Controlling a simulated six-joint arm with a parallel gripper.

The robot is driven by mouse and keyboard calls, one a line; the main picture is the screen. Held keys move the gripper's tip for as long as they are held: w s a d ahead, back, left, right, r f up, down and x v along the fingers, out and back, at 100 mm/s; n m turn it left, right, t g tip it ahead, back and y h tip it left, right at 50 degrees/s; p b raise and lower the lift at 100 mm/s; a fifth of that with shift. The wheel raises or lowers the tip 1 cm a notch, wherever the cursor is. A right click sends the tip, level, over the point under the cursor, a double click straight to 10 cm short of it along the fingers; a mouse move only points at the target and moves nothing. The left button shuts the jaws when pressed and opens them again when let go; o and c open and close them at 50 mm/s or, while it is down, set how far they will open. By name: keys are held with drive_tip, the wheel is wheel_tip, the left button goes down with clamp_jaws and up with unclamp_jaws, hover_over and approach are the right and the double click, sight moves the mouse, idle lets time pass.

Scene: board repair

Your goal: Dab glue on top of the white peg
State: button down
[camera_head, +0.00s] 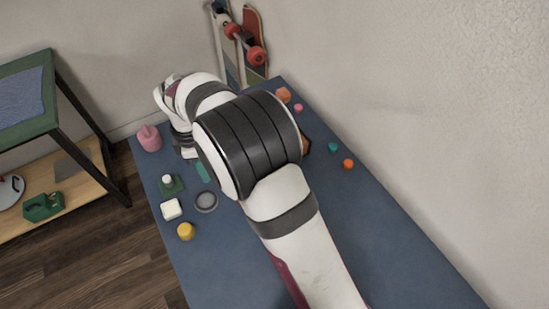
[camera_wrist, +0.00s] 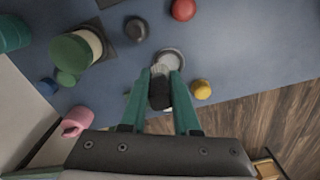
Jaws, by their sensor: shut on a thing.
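The white peg (camera_head: 167,179) stands upright on a small green base near the left edge of the blue table in the head view. I cannot make it out in the wrist view. My gripper (camera_wrist: 167,77) has two green fingers, shut on a dark thing (camera_wrist: 160,95) whose full shape I cannot tell. In the wrist view the fingertips overlap a round grey dish (camera_wrist: 182,54) with pale content. The dish also shows in the head view (camera_head: 206,201), right of and nearer than the peg. My arm hides most of my gripper in the head view.
A pink bottle (camera_head: 148,138), a white block (camera_head: 171,209) and a yellow piece (camera_head: 186,231) stand around the peg along the left edge. Several small coloured pieces lie beyond my arm. The table's near right part (camera_head: 390,250) is clear.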

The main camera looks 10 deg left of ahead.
hover_over(171, 208)
drive_tip(key=f, duration=0.1)
drive_tip(key=shift+s+a+f, duration=0.1)
drive_tip(key=shift+f, duration=2.85)
drive_tip(key=shift+f, duration=0.6)
wheel_tip(171, 208, up, 7)
